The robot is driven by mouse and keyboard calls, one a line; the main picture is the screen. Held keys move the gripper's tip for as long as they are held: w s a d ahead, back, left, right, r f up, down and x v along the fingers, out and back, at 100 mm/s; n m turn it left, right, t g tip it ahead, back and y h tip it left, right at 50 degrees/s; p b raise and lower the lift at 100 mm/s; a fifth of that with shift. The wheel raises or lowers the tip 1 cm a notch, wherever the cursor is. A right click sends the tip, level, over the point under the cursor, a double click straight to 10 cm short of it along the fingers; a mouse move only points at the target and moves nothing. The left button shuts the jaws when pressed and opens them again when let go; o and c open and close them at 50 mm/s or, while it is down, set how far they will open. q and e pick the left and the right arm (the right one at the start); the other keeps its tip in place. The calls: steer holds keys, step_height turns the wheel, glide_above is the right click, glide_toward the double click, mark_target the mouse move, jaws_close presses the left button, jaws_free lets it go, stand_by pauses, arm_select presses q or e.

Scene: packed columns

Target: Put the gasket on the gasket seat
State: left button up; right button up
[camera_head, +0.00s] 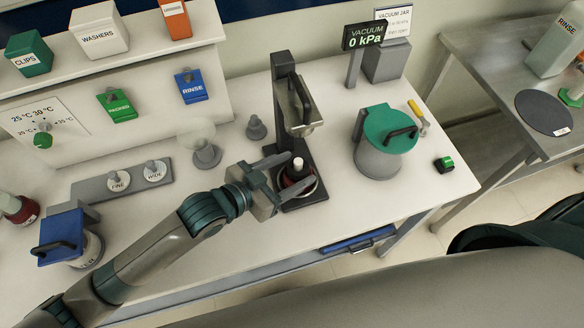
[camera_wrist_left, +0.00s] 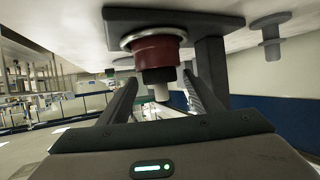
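My left gripper (camera_head: 301,170) reaches in over the base of a black stand (camera_head: 285,100), with its fingers spread. A dark red round piece with a pale top (camera_head: 298,166) stands on that base between the fingers. In the left wrist view, which looks upside down, the red piece (camera_wrist_left: 156,52) sits in a silver ring on the stand base (camera_wrist_left: 200,18). The open left fingers (camera_wrist_left: 160,82) lie on either side of it, with gaps showing. I cannot tell which part is the gasket or the gasket seat. My right gripper is not in view.
A green-lidded pot (camera_head: 385,140) stands to the right, and a glass funnel-like piece (camera_head: 203,148) to the left. Blue-lidded jar (camera_head: 72,240) is at far left. The front right counter is mostly clear.

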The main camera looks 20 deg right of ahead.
arm_select(q)
steer(key=shift+r, duration=0.15)
steer(key=b+v, duration=0.2)
steer(key=v, duration=1)
steer(key=shift+b, duration=0.35)
